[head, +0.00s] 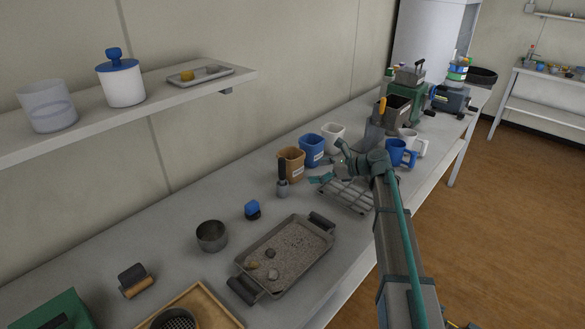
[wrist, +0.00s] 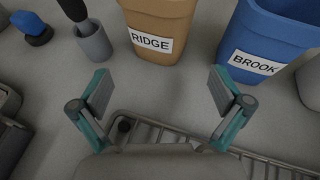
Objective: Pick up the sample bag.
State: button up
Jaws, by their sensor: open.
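A brown open-topped container labelled RIDGE (head: 291,163), bag-like in shape, stands upright on the bench. In the wrist view the brown container (wrist: 158,25) is ahead of my gripper, between the finger directions and apart from them. A blue one labelled BROOK (head: 312,150) stands beside it, and shows at upper right in the wrist view (wrist: 262,45). A white one (head: 333,137) stands behind them, its label unreadable. I cannot tell which is the sample bag. My gripper (wrist: 160,92) is open and empty, above the bench near the wire rack.
A wire rack (head: 348,197) lies under my gripper. A grey cup with a dark-handled tool (head: 283,188) stands left of the brown container. A soil tray (head: 290,250), metal cup (head: 212,236) and blue-topped item (head: 252,210) are nearer. Blue mugs (head: 398,153) and machines stand beyond.

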aim_at(293, 172)
jog(key=p+x, duration=0.1)
jog(key=x, duration=0.9)
jog(key=shift+w+p, duration=0.1)
jog(key=shift+p, duration=0.2)
jog(key=c, duration=1.3)
jog(key=shift+c, duration=0.2)
jog(key=shift+r, duration=0.2)
